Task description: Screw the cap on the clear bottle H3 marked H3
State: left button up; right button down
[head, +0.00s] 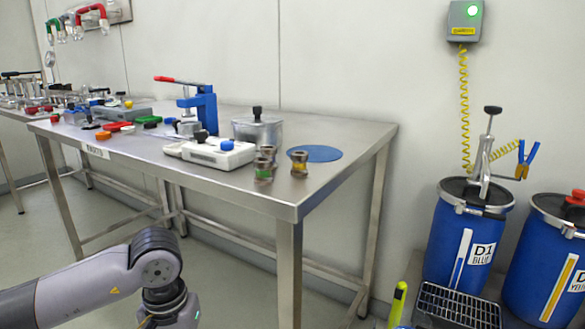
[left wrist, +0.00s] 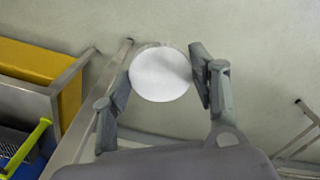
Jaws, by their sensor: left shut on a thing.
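My left gripper (left wrist: 165,75) is shut on a round white thing (left wrist: 160,76). The left wrist view shows its flat face between the two fingers, with a pale, see-through-looking edge along the top. I cannot tell whether it is a cap or the end of a bottle. In the head view my left arm comes in low at the left, in front of the table, and its fingers are below the frame. No H3 mark can be read in either view. My right gripper is not in view.
A steel table (head: 345,138) holds a blue press (head: 203,105), a white device (head: 215,153), a lidded metal pot (head: 258,130), small metal pots (head: 299,164) and a blue disc (head: 318,153). Blue drums (head: 466,235) and a grate (head: 458,305) stand at the right.

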pick_arm(q)
jog(key=s+r+p, duration=0.4)
jog(key=r+p, duration=1.1)
jog(key=p, duration=0.1)
jog(key=s+r+p, duration=0.4)
jog(key=r+p, duration=1)
jog(key=p, duration=0.2)
jog(key=shift+r+p, duration=0.4)
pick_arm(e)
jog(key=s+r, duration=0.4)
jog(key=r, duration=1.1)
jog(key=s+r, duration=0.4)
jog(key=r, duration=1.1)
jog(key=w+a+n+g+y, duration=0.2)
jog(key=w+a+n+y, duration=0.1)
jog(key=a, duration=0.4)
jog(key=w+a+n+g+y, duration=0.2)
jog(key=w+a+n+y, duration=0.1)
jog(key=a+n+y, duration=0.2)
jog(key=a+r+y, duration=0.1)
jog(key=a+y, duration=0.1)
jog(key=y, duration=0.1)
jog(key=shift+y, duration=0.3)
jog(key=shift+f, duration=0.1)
